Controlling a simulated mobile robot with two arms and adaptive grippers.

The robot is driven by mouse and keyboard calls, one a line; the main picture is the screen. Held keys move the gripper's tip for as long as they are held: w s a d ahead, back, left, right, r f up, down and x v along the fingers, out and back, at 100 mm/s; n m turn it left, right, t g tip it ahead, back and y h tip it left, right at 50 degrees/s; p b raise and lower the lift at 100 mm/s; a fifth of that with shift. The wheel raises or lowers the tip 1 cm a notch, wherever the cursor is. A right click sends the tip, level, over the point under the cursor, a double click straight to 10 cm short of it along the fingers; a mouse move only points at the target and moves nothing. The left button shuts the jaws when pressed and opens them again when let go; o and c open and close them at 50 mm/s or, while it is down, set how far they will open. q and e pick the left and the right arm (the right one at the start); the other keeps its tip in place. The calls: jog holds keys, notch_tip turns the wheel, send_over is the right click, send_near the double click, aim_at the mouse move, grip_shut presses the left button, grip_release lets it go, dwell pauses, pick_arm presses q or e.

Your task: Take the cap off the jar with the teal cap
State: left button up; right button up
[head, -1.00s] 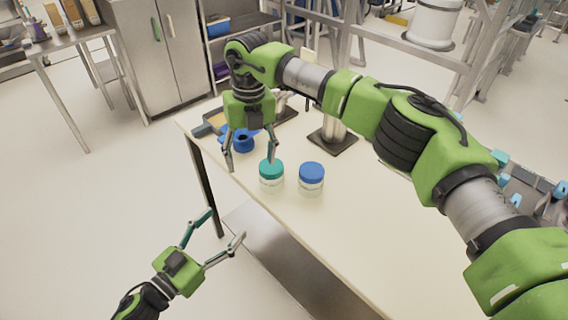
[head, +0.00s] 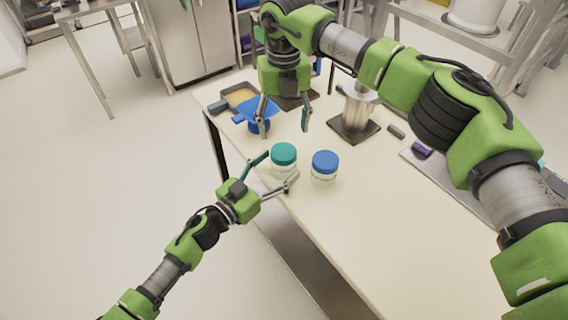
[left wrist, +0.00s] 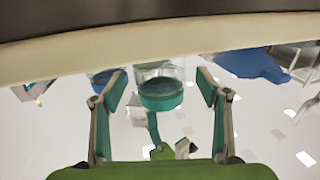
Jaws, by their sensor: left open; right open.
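The jar with the teal cap (head: 284,154) stands upright near the table's front edge, its cap on. In the left wrist view the teal cap (left wrist: 161,96) appears between and beyond the open fingers. My left gripper (head: 281,165) is open and low, its fingertips reaching toward the jar from the front left; I cannot tell whether they touch it. My right gripper (head: 284,130) is open and empty, pointing down above the table just behind the jar. A jar with a blue cap (head: 325,162) stands close to the right of the teal one; its cap shows in the left wrist view (left wrist: 101,78).
A metal cylinder on a dark base (head: 357,115) stands behind the jars. The table (head: 390,220) is clear at the front right.

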pick_arm(q)
jog(key=shift+x, duration=0.8)
pick_arm(e)
jog(key=shift+s+a, duration=0.1)
jog(key=shift+a, duration=0.05)
pick_arm(q)
jog(key=shift+w+d, duration=0.25)
